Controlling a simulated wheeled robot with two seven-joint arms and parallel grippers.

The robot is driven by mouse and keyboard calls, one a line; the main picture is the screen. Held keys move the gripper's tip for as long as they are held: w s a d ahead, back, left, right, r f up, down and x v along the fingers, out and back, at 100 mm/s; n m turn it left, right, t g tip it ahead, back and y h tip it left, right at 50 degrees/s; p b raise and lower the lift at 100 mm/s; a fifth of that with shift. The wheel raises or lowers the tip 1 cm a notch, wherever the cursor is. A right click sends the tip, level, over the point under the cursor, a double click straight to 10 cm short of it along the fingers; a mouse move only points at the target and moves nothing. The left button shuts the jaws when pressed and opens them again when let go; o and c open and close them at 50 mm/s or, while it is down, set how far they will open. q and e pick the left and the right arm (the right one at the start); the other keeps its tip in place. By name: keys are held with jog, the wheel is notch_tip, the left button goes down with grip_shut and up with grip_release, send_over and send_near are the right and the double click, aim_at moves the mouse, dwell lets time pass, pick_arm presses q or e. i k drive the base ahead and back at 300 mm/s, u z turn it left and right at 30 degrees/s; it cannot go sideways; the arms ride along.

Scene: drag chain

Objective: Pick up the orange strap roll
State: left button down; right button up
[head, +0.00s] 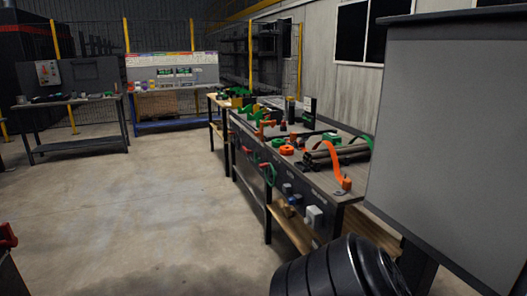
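A small round orange item (286,150), which looks like the orange strap roll, lies on the top of the long dark workbench (325,182) at the right. I cannot tell whether these orange pieces belong together. Neither of my grippers is in view.
Dark bars (335,152) lie on the bench. More benches (75,101) stand at the back. The concrete floor (150,210) left of the bench is clear.

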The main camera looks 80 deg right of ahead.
aim_at(285, 150)
jog(key=z, duration=2)
jog(key=i, duration=4.55)
jog(key=z, duration=3.5)
